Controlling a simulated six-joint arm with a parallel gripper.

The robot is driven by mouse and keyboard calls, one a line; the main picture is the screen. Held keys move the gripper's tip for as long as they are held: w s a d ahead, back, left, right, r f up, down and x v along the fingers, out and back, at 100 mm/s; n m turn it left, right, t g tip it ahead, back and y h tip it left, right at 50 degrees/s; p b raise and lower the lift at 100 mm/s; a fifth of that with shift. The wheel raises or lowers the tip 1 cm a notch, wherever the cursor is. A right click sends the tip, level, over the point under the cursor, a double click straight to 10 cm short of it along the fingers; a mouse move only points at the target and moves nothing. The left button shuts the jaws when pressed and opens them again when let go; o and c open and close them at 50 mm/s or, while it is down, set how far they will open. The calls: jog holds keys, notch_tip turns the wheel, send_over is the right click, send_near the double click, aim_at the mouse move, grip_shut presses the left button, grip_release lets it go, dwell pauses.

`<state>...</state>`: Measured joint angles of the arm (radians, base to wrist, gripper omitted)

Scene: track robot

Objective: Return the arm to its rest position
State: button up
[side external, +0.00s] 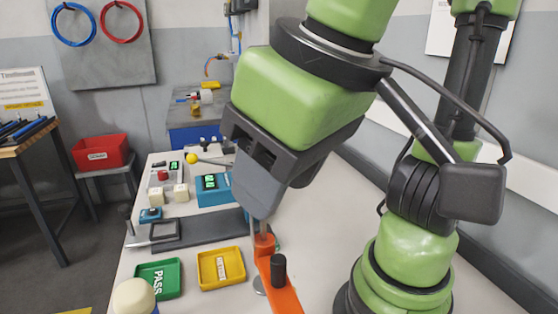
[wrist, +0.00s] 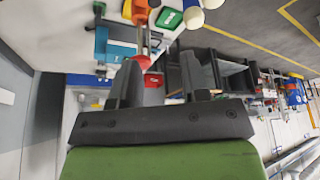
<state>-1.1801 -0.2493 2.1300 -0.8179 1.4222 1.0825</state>
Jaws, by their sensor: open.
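My gripper (side external: 280,198) hangs over the white workbench (side external: 325,235), tilted, with its fingers pointing down. In the wrist view my gripper (wrist: 160,62) has its two grey fingers apart, and nothing is visibly held between them.
A blue device with a green display (side external: 213,190) stands behind. A red bin (side external: 100,152) sits on a side stand. Grey wall runs along the right.

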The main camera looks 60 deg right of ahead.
jog(key=shift+r, duration=0.45)
jog(key=w+d+f+m+t+y, duration=0.1)
jog(key=w+d+m+t+y, duration=0.1)
jog(key=d, duration=0.9)
jog(key=shift+t+y, duration=0.4)
